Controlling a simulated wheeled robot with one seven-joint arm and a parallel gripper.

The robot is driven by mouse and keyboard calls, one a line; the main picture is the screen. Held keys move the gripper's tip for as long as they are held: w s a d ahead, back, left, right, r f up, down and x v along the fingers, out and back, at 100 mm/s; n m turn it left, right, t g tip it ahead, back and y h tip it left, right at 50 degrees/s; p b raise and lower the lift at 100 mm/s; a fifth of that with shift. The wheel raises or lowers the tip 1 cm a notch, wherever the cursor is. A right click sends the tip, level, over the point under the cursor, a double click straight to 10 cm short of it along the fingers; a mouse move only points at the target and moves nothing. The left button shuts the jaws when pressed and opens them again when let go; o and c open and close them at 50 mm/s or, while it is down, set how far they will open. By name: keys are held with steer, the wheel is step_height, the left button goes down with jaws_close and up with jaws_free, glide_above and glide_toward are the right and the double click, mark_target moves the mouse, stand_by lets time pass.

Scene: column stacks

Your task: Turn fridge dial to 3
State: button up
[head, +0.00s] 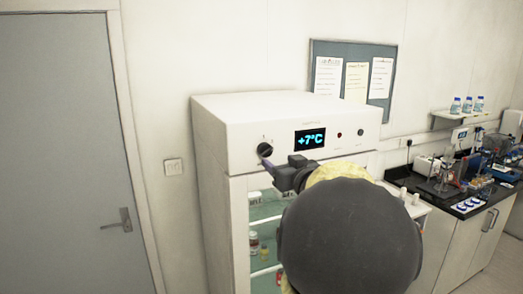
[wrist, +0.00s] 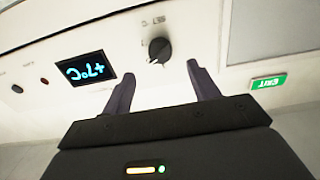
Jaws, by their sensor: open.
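The fridge dial (head: 265,149) is a round black knob with a pale pointer mark, on the white top panel of the fridge (head: 215,135), left of the display (head: 309,139) reading +7°C. In the wrist view the dial (wrist: 160,49) appears upside down, just beyond my fingertips and between them, nearer the right finger. My gripper (head: 268,165) is at the panel just below the dial in the head view. In the wrist view my gripper (wrist: 161,72) is open with nothing between its fingers. I cannot read the dial's numbers or tell any contact.
A red button (head: 339,135) and a dark round knob (head: 360,133) sit right of the display. The fridge's glass door (head: 264,235) is below, with bottles inside. A lab bench (head: 470,205) with equipment stands at right. A grey door (head: 60,150) is at left.

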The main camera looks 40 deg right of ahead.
mark_target(268, 154)
steer(key=p+x, duration=0.2)
steer(key=x, duration=0.5)
steer(key=shift+w+d, duration=0.1)
steer(key=shift+w, duration=0.25)
steer(key=shift+c, duration=0.4)
steer(key=c, duration=0.9)
